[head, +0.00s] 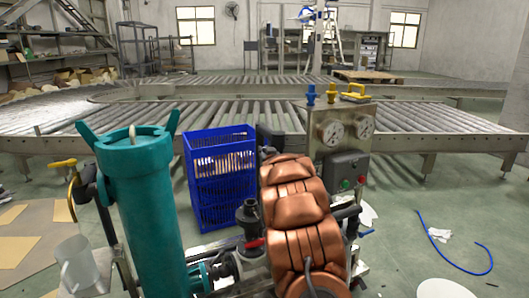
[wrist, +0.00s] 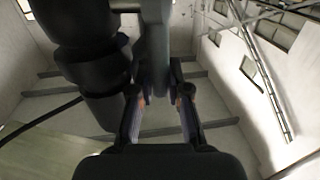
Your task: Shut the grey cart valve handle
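A wheeled cart unit fills the front of the head view, with a teal cylinder (head: 148,215), a copper-coloured ribbed body (head: 300,215) and a grey gauge panel (head: 345,125). Several handles show on it: a yellow lever (head: 62,163) at the far left, a red lever (head: 252,244) low in the middle and a yellow handle (head: 355,92) on top of the panel. No handle in view is clearly grey, so I cannot tell which is the task's handle. My gripper (wrist: 160,75) shows only in the wrist view, fingers apart, with no cart handle visible between them.
A blue crate stack (head: 220,180) stands behind the cart. A roller conveyor (head: 440,130) crosses behind it. A white jug (head: 77,265) is at the lower left. A blue hose (head: 460,262) lies on the right floor, which is otherwise mostly open.

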